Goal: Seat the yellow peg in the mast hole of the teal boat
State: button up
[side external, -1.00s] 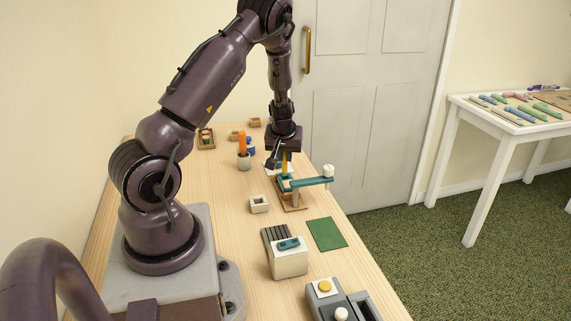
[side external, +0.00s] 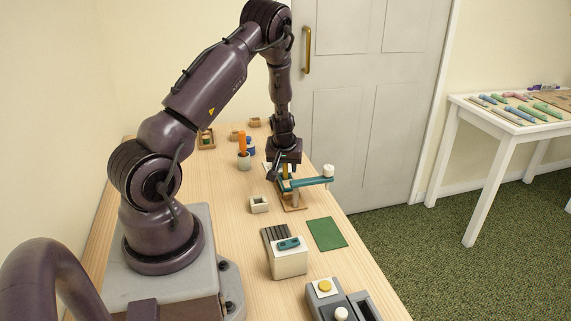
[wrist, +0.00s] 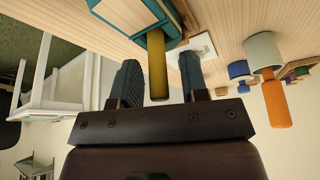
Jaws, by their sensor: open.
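The yellow peg (wrist: 158,75) stands upright, its far end at a teal-edged piece with a pale top (wrist: 128,12), which looks like the teal boat. Whether the peg is in a hole there cannot be told. My gripper (wrist: 161,82) is open, with one finger on each side of the peg and gaps between. In the side view my gripper (side external: 280,172) is low over the teal piece and hides most of it and the peg. A teal bar (side external: 308,182) with a white knob extends to the right beside it.
An orange peg in a pale cup (side external: 244,162) stands behind, next to a blue object (side external: 251,148). A small cream block (side external: 259,204), a green mat (side external: 326,234) and a white box with a teal piece on top (side external: 290,264) lie nearer. Bare table lies between them.

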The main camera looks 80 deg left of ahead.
jog(key=v, duration=1.2)
jog(key=w+d+r+m+t+h, duration=0.1)
jog(key=d+r+m+t+h, duration=0.15)
jog(key=d+r, duration=0.4)
jog(key=w+d+r+m+t+h, duration=0.1)
jog(key=w+d+r+m, duration=0.2)
jog(key=d, duration=0.7)
jog(key=s+d+r+m, duration=0.8)
jog(key=s+d, duration=0.4)
jog(key=d, duration=0.2)
jog(key=shift+v, duration=0.75)
jog(key=shift+r+t+h, duration=0.1)
jog(key=shift+t+h, duration=0.15)
